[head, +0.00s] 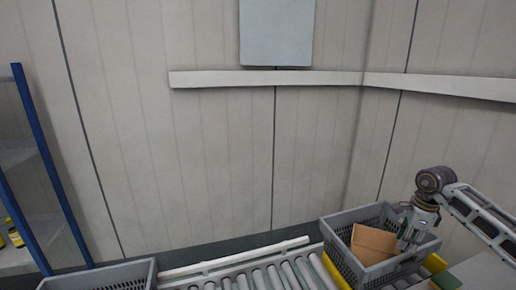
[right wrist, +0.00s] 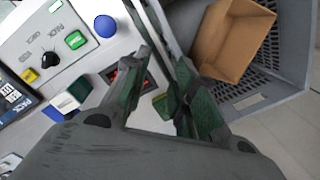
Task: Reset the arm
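My right arm comes in from the right in the head view. Its gripper (head: 408,240) hangs over the right part of a grey crate, close beside a brown cardboard box. In the right wrist view the two green-padded fingers (right wrist: 165,80) stand apart with nothing between them. The brown box (head: 374,243) sits tilted in the grey crate (head: 345,262). The box also shows open and empty at the upper right of the wrist view (right wrist: 232,38), apart from the fingers. My left gripper is not in view.
A white control panel (right wrist: 95,25) with buttons and a knob lies left of the fingers. A roller conveyor (head: 262,275) runs beside the crate. Another grey crate (head: 100,277) stands at the lower left, near a blue-framed shelf (head: 45,160).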

